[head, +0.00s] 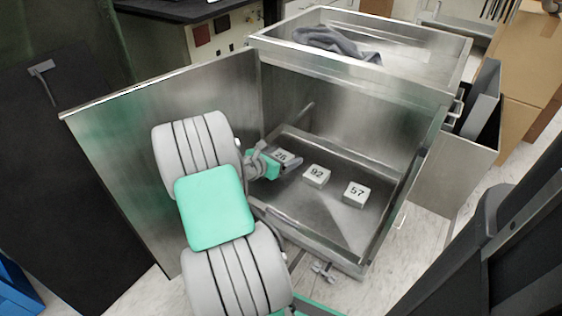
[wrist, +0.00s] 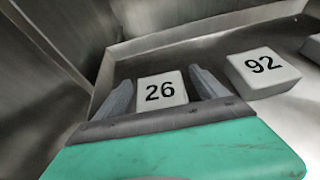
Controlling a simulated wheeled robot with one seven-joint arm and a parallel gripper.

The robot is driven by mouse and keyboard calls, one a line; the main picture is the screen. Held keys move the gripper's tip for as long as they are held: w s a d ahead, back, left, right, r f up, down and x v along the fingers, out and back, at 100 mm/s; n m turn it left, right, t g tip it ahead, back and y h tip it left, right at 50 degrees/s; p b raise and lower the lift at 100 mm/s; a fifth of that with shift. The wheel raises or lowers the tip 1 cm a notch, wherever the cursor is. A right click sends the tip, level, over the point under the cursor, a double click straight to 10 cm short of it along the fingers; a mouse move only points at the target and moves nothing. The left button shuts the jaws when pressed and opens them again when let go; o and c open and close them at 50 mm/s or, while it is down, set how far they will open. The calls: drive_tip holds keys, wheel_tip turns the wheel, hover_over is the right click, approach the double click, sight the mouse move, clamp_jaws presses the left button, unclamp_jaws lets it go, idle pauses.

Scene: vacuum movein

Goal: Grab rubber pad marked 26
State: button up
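The rubber pad marked 26 (wrist: 161,89) is a small pale block with black digits, lying on the metal floor of the cabinet. In the wrist view it sits between the two grey fingers of my gripper (wrist: 162,92). The fingers are spread, with a narrow gap showing on each side of the pad. In the head view the pad (head: 281,156) is partly covered by my gripper (head: 285,164), which reaches in from the left. Contact between fingers and pad does not show.
A pad marked 92 (wrist: 262,72) lies just right of the gripper, and a pad marked 57 (head: 356,194) lies further right. The open metal door (head: 110,125) stands left of my arm. A drawer (head: 420,62) with grey cloth (head: 335,44) sits above. Metal walls enclose the left and back.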

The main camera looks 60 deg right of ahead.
drive_tip(key=c, duration=1.3)
drive_tip(key=shift+c, duration=0.8)
drive_tip(key=shift+r, duration=0.1)
